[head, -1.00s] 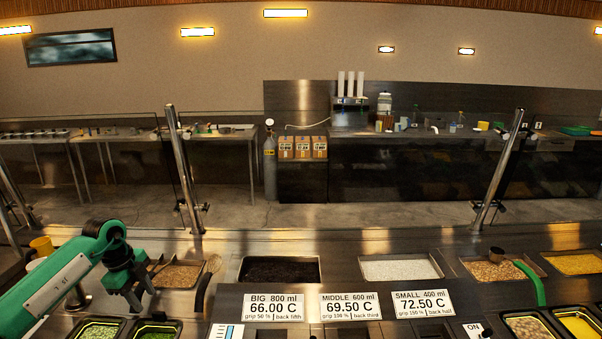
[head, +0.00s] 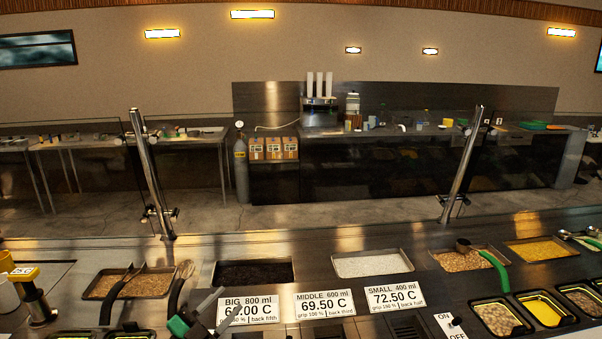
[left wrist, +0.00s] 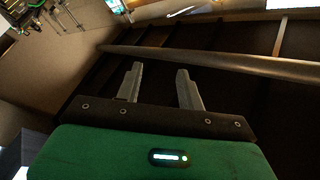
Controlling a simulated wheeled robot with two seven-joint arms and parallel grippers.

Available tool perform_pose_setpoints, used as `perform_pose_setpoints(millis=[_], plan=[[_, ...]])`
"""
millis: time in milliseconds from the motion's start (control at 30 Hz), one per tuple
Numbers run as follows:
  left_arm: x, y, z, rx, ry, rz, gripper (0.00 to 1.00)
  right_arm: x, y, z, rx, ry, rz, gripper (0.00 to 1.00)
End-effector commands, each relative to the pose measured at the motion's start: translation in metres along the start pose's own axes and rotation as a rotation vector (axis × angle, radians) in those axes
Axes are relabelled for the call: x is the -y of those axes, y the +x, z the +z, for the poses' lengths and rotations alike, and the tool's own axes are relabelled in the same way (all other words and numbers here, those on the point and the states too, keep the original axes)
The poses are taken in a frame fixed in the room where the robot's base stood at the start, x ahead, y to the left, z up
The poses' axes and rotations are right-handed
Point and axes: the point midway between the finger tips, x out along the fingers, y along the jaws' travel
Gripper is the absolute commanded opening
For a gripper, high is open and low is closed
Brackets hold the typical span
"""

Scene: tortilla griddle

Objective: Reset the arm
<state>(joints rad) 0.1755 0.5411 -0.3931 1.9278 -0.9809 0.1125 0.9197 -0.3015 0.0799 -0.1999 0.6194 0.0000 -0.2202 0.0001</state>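My left gripper (head: 208,306) shows at the bottom edge of the head view, left of the middle. It is green and black with grey fingers, and it overlaps the left part of the BIG 800 ml sign (head: 262,305). In the left wrist view, its two grey fingers (left wrist: 160,84) stand apart with nothing between them. The gripper is open and empty, facing a dark panelled surface with a round bar (left wrist: 220,62) across it. My right gripper is in neither view.
Food wells line the counter: dark filling (head: 253,272), white filling (head: 371,264), beans (head: 468,261) and yellow filling (head: 542,250). A green-handled scoop (head: 490,261) rests at the bean well. Black-handled utensils (head: 117,296) lie at the left well. Glass guard posts (head: 150,180) stand behind.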

Motion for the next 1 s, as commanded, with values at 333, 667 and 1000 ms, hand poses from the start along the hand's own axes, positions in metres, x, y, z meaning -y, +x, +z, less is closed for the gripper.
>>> perform_pose_setpoints(millis=[333,667,1000], plan=[[-0.014,-0.101,0.048,0.528,-0.283,-0.411,0.39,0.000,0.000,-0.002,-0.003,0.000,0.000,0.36],[-0.108,-0.242,0.067,1.189,-0.545,-0.336,0.39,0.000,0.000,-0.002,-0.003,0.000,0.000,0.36],[-0.181,-0.328,0.028,1.538,-0.705,-0.064,0.39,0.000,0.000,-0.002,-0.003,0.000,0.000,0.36]])
